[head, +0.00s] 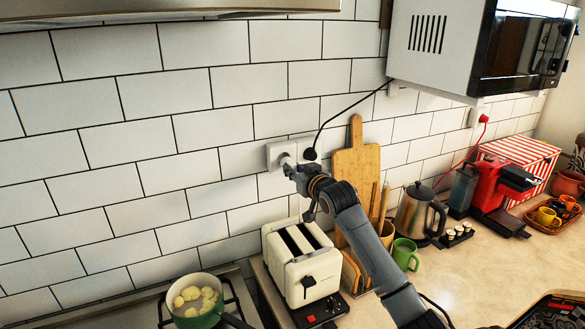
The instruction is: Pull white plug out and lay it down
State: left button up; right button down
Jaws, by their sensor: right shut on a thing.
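A white double wall socket (277,153) is on the tiled wall above the toaster. The white plug (287,160) is at its left half, mostly hidden by my right gripper. My right gripper (291,170) is shut on the white plug, right at the socket. I cannot tell whether the plug is fully seated. A black plug (309,154) sits in the socket's right half, and its black cable runs up to the microwave. My left gripper is not in view.
A cream toaster (301,263) stands below the socket. A pot of food (196,300) is on the hob at left. A wooden cutting board (357,166), a steel kettle (418,213) and a green mug (404,253) stand to the right. The microwave (478,42) hangs above.

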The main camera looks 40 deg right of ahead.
jog(key=shift+p+v, duration=0.35)
jog(key=shift+v, duration=0.75)
jog(key=shift+f, duration=0.2)
